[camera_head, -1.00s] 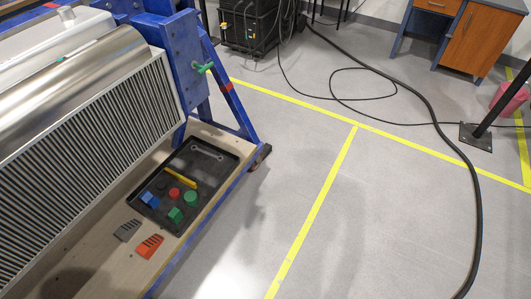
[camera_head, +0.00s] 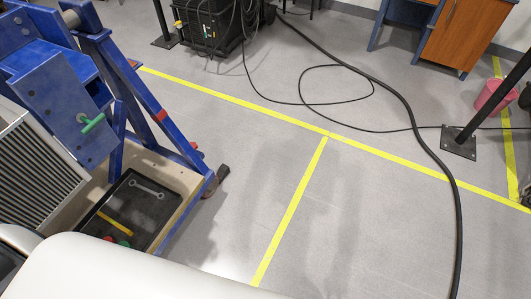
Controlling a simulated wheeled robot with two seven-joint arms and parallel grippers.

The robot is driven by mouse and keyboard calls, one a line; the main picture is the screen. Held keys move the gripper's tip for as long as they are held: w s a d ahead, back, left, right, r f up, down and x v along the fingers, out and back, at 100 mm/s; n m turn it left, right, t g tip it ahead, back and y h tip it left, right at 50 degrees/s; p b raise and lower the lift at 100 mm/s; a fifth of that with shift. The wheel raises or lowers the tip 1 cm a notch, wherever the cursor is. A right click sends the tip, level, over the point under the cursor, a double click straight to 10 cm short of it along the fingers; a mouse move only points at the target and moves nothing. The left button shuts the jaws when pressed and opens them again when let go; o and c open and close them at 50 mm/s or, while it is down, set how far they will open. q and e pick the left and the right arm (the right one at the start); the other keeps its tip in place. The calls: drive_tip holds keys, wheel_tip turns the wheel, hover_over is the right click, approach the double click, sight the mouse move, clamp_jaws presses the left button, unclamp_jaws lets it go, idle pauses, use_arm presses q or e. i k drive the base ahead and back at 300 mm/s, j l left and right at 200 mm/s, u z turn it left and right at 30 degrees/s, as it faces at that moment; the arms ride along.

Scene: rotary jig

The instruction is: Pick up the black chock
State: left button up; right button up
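The black chock is not visible now. A large white link of my own arm covers the lower left of the head view, over the part of the wooden base where a dark grey ridged wedge lay beside an orange one earlier. Neither of my grippers is in view, so I cannot see whether they are open or shut.
A black tray (camera_head: 155,213) on the blue jig's base (camera_head: 187,181) holds a wrench (camera_head: 146,189) and a yellow bar (camera_head: 115,222). A green handle (camera_head: 93,123) sticks out from the jig. The grey floor right of it is mostly open, with a black cable (camera_head: 410,112) across it.

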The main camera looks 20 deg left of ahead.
sight(223, 170)
drive_tip(key=i+l, duration=0.1)
drive_tip(key=i, duration=1.75)
drive_tip(key=i+u, duration=0.65)
drive_tip(key=u, duration=0.25)
drive_tip(key=i+l+u, duration=0.25)
drive_tip(key=u, duration=0.2)
